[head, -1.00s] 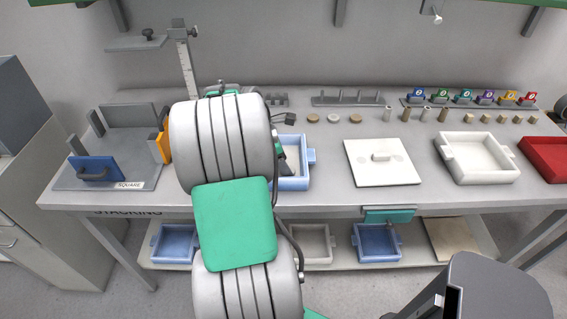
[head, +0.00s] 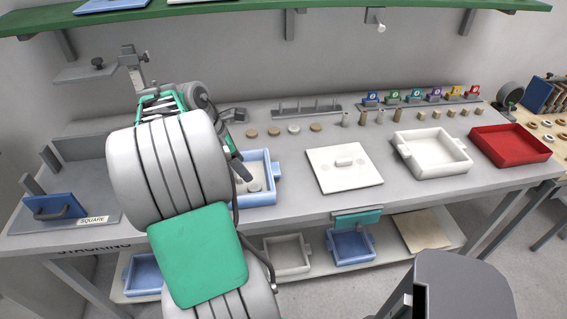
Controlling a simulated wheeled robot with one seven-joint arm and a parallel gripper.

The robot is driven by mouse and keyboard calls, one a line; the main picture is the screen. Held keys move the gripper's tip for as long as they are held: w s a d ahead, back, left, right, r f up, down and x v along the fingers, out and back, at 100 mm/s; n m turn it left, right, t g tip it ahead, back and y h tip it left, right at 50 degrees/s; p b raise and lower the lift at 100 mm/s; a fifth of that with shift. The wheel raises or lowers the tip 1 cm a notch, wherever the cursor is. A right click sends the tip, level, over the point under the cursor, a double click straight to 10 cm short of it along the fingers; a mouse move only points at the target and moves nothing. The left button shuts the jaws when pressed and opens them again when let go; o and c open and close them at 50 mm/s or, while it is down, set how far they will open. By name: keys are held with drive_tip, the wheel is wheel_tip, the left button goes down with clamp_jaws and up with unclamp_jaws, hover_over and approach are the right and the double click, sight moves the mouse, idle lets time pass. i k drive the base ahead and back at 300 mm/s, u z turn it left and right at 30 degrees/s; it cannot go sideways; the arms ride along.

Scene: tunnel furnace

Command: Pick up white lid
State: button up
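The white lid (head: 337,179) is a flat square plate with a small raised handle (head: 344,161) at its middle. It lies flat on the grey workbench, right of the blue tray. My arm rises at the left of the view. Its end reaches toward the blue tray (head: 280,172), left of the lid and apart from it. My gripper's fingers are largely hidden behind the arm links, so I cannot see whether they are open or shut.
A white tray (head: 465,168) and a red tray (head: 541,153) stand right of the lid. Small discs and pegs (head: 397,116) line the bench behind it. A green shelf (head: 230,18) hangs above. More trays lie on the lower shelf.

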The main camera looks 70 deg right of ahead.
sight(347, 167)
drive_tip(key=z, duration=3.05)
